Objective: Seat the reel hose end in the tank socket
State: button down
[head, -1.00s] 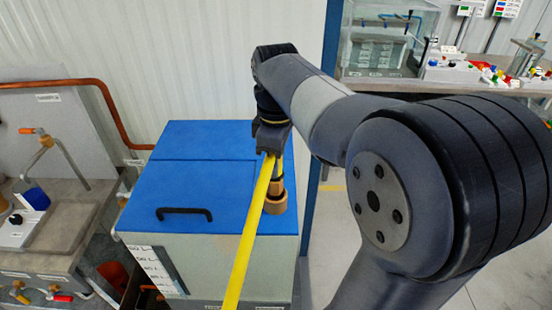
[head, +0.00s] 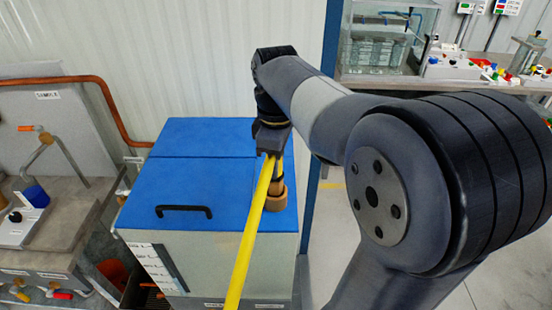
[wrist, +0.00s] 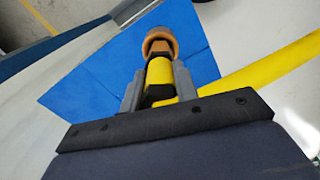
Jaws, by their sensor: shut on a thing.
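The tank has a blue lid (head: 190,180) with a black handle and a pale front. A brass-brown tank socket (head: 277,201) stands at the lid's right side; its round rim shows in the wrist view (wrist: 158,42). My gripper (head: 269,150) is above the socket, pointing down. In the wrist view my gripper (wrist: 160,90) is shut on the yellow reel hose end (wrist: 159,74), which lines up with the socket. The end appears to meet the socket, but I cannot tell how deep it sits. The yellow hose (head: 247,240) runs down toward me.
A bench with a tap (head: 45,140) and a blue cup (head: 36,196) stands at the left, with a copper pipe (head: 115,115) behind. A blue post (head: 318,150) rises right of the tank. A bench with a clear case (head: 385,45) is at the back right.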

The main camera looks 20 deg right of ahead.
jog(key=shift+f+b, duration=1.25)
jog(key=shift+f, duration=0.75)
jog(key=c, duration=1)
grip_release()
notch_tip(320, 180, up, 11)
jog(key=shift+f, duration=0.1)
notch_tip(320, 180, down, 11)
jog(key=shift+r, duration=0.1)
jog(key=shift+r+p, duration=0.4)
jog(key=shift+r, duration=0.15)
